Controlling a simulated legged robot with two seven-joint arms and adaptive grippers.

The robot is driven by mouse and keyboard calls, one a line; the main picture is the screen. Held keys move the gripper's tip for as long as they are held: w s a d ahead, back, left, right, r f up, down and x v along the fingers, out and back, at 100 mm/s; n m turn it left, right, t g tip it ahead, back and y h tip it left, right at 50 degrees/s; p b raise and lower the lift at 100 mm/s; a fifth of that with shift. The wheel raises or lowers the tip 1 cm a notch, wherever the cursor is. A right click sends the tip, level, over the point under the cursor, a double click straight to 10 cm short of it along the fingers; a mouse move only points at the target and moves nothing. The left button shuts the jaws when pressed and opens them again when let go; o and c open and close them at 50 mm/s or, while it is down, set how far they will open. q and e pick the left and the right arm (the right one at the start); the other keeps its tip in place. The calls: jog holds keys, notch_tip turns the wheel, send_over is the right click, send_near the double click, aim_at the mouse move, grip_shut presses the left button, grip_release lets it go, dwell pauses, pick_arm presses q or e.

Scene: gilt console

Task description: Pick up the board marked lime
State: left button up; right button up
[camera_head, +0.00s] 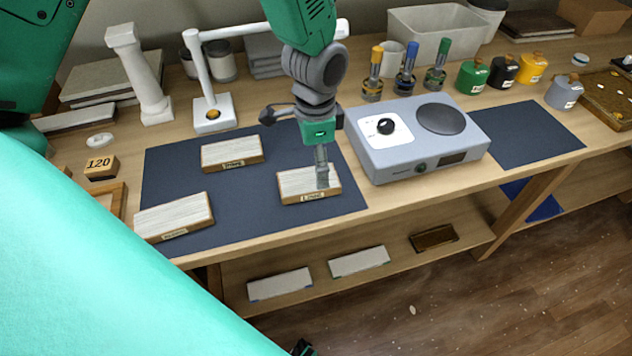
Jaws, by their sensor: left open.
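The board marked lime (292,187) is a pale block with a wooden edge and a small front label. It lies flat near the front right of the dark mat (255,213). My left gripper (321,172) is open and points down over this board's right half. A fingertip overlaps the board in the picture; I cannot tell whether it touches. Two similar pale boards lie on the mat, one behind to the left (231,151) and one at the front left (173,215); their labels are too small to read surely.
A grey device (415,135) with a knob and round plate stands right of the mat. A white lamp (213,112) and a white column (140,75) stand behind. Several bottles (407,72) line the back. A lower shelf (400,270) holds more boards.

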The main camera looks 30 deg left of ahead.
aim_at(307, 179)
pick_arm(q)
jog(key=a+f, duration=0.1)
jog(key=f, duration=0.4)
jog(key=a+f, duration=0.1)
jog(key=f, duration=0.1)
jog(key=shift+w+a+f, duration=0.1)
jog(key=shift+a+f, duration=0.15)
jog(key=shift+a, duration=0.05)
jog(key=shift+d+f, duration=0.35)
jog(key=shift+d, duration=0.1)
jog(key=shift+d+r, duration=0.15)
jog(key=shift+d, duration=0.1)
jog(key=c, duration=0.6)
jog(key=shift+a, duration=0.2)
jog(key=c, duration=0.7)
jog(key=shift+a, duration=0.25)
